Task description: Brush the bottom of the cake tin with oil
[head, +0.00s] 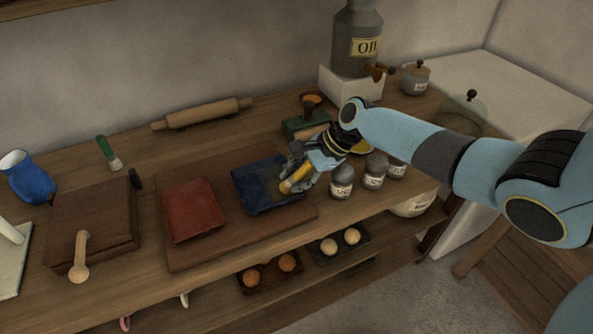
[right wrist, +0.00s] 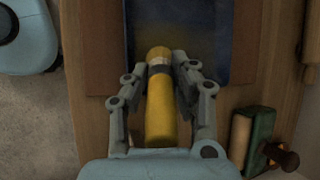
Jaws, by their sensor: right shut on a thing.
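A dark blue tin (head: 252,200) lies on a wooden board, with a dull yellowish patch on its bottom. It also shows in the right wrist view (right wrist: 215,30). A red tin (head: 190,210) lies left of it. My right gripper (head: 296,181) is shut on a yellow brush (right wrist: 160,118) with a dark band. The brush's tip is over the blue tin's right part; I cannot tell whether it touches. The right gripper also shows in the right wrist view (right wrist: 160,85). A grey can (head: 352,30) labelled as oil stands on a white block at the back. My left gripper is out of view.
Several labelled shakers (head: 342,182) stand close right of the tin. A green-based tool (head: 303,124) is behind it, and a rolling pin (head: 203,113) farther back. A wooden box (head: 95,215) and blue jug (head: 30,178) are left. Eggs sit on a lower shelf.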

